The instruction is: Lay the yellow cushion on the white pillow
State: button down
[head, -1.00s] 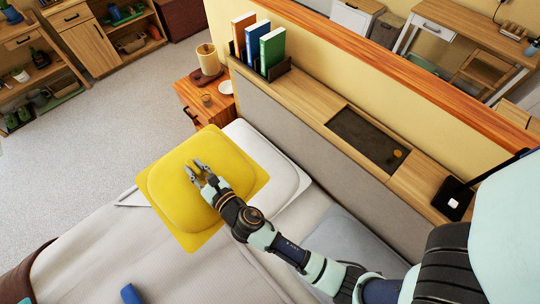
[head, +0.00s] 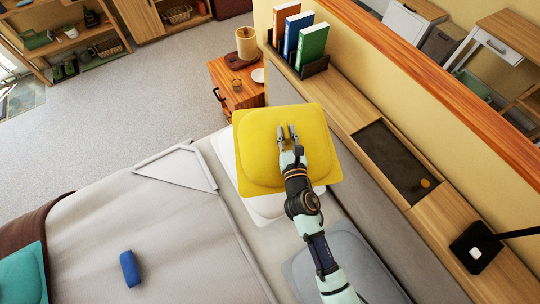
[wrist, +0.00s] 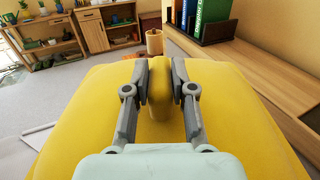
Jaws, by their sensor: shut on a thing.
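The yellow cushion (head: 268,138) is square with a flat rim. My gripper (head: 290,133) is shut on a pinched fold of its upper side. In the wrist view the fold of the cushion (wrist: 159,95) stands between the two finger pads of my gripper (wrist: 160,82). The white pillow (head: 268,208) lies at the head of the bed. The cushion is over it in the head view and hides most of it; only its left and lower edges show. I cannot tell whether cushion and pillow touch.
A grey pillow (head: 345,265) lies nearer on the bed. A blue roll (head: 129,268) and a teal cushion (head: 24,272) are on the blanket. The headboard shelf (head: 362,115) with books (head: 312,46) runs along the right. A nightstand (head: 238,84) stands behind.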

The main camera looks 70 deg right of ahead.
notch_tip(320, 180, down, 28)
jog(key=b, duration=2.5)
jog(key=shift+f, duration=0.2)
jog(key=c, duration=1)
grip_release()
jog(key=shift+r, duration=0.1)
jog(key=v, duration=1.2)
jog(key=shift+r+b, duration=0.15)
jog(key=shift+b, duration=0.25)
